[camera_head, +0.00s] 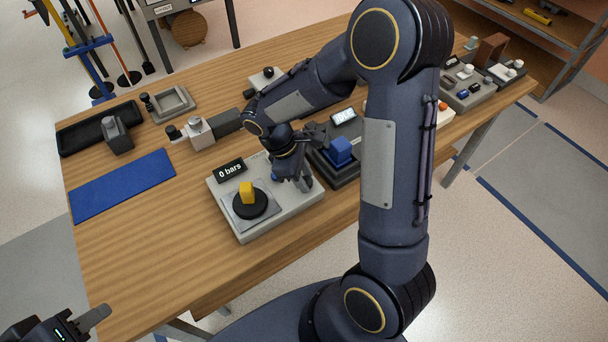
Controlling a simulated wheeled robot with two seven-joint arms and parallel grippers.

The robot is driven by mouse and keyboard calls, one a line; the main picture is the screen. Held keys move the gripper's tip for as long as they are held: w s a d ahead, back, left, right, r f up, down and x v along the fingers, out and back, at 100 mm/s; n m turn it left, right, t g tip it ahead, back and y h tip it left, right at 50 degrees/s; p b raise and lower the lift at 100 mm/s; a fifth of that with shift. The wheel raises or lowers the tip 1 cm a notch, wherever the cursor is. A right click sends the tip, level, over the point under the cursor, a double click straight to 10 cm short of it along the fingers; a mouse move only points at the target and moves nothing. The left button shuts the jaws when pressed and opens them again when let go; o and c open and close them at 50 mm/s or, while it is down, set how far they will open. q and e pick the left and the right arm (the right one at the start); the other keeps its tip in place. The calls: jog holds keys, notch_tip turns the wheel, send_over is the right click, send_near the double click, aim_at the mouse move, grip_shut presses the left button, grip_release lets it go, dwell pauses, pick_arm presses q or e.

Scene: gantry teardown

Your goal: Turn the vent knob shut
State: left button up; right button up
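A grey panel (285,216) lies on the wooden table with a small display reading "0 bars" (231,170). On it is a black round knob with a yellow grip bar (247,193), set on a square plate. My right gripper (292,183) points down at the panel's right part, beside the yellow-barred knob and apart from it. A small blue part (275,177) shows at its fingers; the rest there is hidden, so I cannot tell whether it grips anything. No label marks the vent knob. My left gripper (85,325) is partly in view at the bottom left, away from the table's things.
A dark unit with a blue block (339,151) stands just right of the panel. A blue mat (123,186), a black tray (101,130) and a grey clamp-like device (200,132) lie to the left. My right arm covers the table's right middle. The front left tabletop is clear.

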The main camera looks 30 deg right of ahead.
aim_at(292, 184)
jog(key=shift+o, duration=1.3)
jog(key=shift+r, duration=0.1)
jog(key=v, duration=0.7)
jog(key=shift+r, duration=0.25)
jog(key=shift+w+a, duration=0.1)
jog(key=shift+a, duration=0.05)
jog(key=s+a+r+m+t+y, duration=0.1)
jog(key=s+r+m+t+y, duration=0.2)
jog(key=s, duration=0.5)
jog(key=s+a+r+m+t+y, duration=0.1)
jog(key=s+r+m+t+y, duration=0.3)
jog(key=s+m, duration=0.4)
jog(key=shift+r+t, duration=0.35)
jog(key=shift+t, duration=0.45)
